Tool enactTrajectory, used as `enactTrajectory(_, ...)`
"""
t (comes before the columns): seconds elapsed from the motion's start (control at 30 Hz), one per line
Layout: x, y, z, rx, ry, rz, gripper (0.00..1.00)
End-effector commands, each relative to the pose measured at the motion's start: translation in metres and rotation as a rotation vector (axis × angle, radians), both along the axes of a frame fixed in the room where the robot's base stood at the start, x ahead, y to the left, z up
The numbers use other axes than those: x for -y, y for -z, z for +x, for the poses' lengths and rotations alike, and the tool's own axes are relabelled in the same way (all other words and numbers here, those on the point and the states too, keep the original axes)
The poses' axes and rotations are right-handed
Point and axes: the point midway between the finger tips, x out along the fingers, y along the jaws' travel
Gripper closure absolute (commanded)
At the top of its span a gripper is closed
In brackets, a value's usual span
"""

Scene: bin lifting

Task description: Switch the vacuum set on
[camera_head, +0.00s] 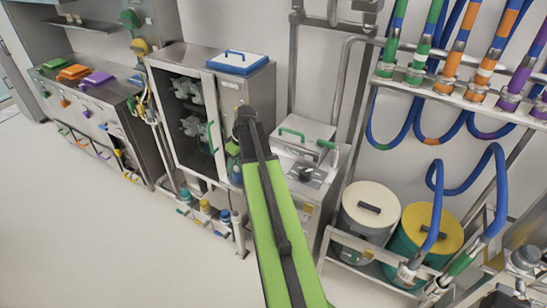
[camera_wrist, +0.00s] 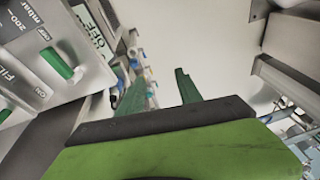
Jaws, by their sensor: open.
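In the wrist view a grey control panel (camera_wrist: 28,30) fills the upper left, with "200 mbar" and "ON" lettering. A green switch lever (camera_wrist: 57,63) sits on it, above the "ON" lettering. A small plate reading "OFF" (camera_wrist: 98,40) is beside the panel. In the head view a steel unit (camera_head: 312,190) with a green handle and a black knob stands right of my arm; I cannot tell for sure that it carries this panel. My gripper (camera_wrist: 160,76) is open and empty, its two green fingers apart, right of the switch lever. In the head view its fingers are hidden behind my arm.
A glass-door cabinet (camera_head: 190,95) stands left of my arm, with bottles (camera_head: 205,208) low in front. Two lidded drums (camera_head: 365,207) and hanging blue hoses (camera_head: 410,120) are at the right. A steel counter (camera_head: 95,95) is at the left. The floor at front left is clear.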

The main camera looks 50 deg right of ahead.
Motion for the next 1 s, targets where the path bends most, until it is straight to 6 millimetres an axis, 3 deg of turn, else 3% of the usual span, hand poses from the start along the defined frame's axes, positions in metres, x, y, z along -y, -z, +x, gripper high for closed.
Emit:
enactTrajectory(0.03,0.065,-0.016,-0.004,0.038,0.002,-0.004,0.58)
enactTrajectory(0.1,0.128,-0.025,-0.020,0.090,-0.017,-0.017,0.58)
enactTrajectory(0.2,0.194,-0.034,-0.045,0.144,-0.037,-0.042,0.58)
enactTrajectory(0.3,0.228,-0.038,-0.062,0.172,-0.052,-0.059,0.58)
enactTrajectory(0.4,0.237,-0.038,-0.068,0.183,-0.059,-0.067,0.58)
enactTrajectory(0.67,0.236,-0.024,-0.065,0.182,-0.059,-0.067,0.58)
enactTrajectory(1.0,0.230,0.041,-0.041,0.182,-0.059,-0.067,0.58)
